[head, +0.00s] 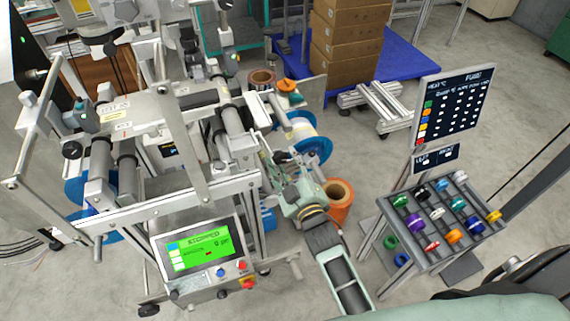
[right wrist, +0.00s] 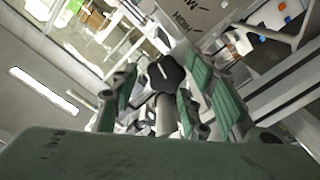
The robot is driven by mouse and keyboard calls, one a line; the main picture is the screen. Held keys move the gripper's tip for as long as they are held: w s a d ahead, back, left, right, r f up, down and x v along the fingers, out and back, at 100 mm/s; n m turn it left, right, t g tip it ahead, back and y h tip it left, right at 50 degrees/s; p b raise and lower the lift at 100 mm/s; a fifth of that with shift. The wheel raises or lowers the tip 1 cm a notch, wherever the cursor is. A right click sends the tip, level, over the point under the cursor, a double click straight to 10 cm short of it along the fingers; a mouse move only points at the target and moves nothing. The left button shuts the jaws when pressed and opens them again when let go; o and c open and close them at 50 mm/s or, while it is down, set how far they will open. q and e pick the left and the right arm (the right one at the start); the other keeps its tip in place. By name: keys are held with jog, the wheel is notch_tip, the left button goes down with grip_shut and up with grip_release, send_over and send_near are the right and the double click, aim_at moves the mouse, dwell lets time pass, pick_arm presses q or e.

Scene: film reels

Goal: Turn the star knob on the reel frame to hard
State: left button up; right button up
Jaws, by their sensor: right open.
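The star knob (right wrist: 166,73) is black and lobed. In the right wrist view it shows between the green fingers of my right gripper (right wrist: 160,90), which is open. Whether either finger touches the knob cannot be told. A grey plate (right wrist: 205,15) with printed letters, partly readable as "HIGH", lies just beyond it. In the head view my right gripper (head: 284,165) reaches up to the right side of the reel frame (head: 165,130), and the knob cannot be made out clearly there. My left gripper is not in view.
A screen (head: 200,248) on the machine reads "STOPPED". A slanted rack (head: 412,258) of coloured spools and a dark board (head: 455,108) stand at the right.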

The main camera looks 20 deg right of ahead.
jog(key=shift+w, duration=0.1)
jog(key=c, duration=1)
jog(key=shift+r, duration=0.1)
jog(key=shift+w+d+r, duration=0.1)
